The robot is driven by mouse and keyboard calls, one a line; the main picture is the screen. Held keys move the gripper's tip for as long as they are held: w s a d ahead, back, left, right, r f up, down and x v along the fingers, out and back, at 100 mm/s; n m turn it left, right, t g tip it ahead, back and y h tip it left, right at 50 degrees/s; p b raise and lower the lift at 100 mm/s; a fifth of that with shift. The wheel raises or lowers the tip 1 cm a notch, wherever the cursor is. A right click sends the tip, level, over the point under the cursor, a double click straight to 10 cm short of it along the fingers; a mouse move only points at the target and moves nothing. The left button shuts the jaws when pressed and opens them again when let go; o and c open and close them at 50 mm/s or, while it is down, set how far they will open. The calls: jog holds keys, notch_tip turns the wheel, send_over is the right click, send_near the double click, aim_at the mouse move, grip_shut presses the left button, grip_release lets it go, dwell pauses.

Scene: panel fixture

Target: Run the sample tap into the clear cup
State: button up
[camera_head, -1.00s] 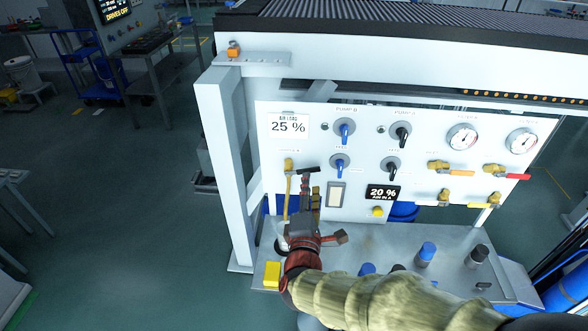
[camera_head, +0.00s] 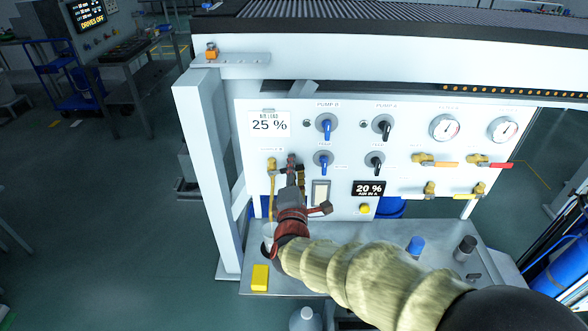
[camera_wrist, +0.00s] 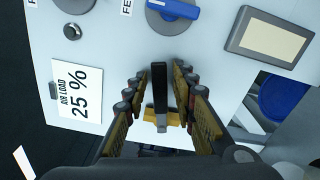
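The sample tap is a brass valve (camera_head: 272,163) at the panel's left, with a thin yellowish spout running down. In the wrist view its brass body (camera_wrist: 165,118) and black lever (camera_wrist: 159,82) show between my fingers. My gripper (camera_head: 291,168) is at the panel beside the valve, and hides the lever in the head view. In the wrist view my gripper (camera_wrist: 160,95) is open, its fingers apart on both sides of the lever with gaps showing. A pale, clear-looking cup (camera_head: 267,231) stands under the spout, partly hidden by my arm.
Blue and black pump knobs (camera_head: 326,127) and a display (camera_head: 368,189) are right of the tap. A yellow block (camera_head: 260,277) and a blue-capped container (camera_head: 416,246) are on the metal shelf (camera_head: 340,237). A white frame post (camera_head: 208,170) stands left.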

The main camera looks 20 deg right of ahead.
grip_shut()
dwell(0.7)
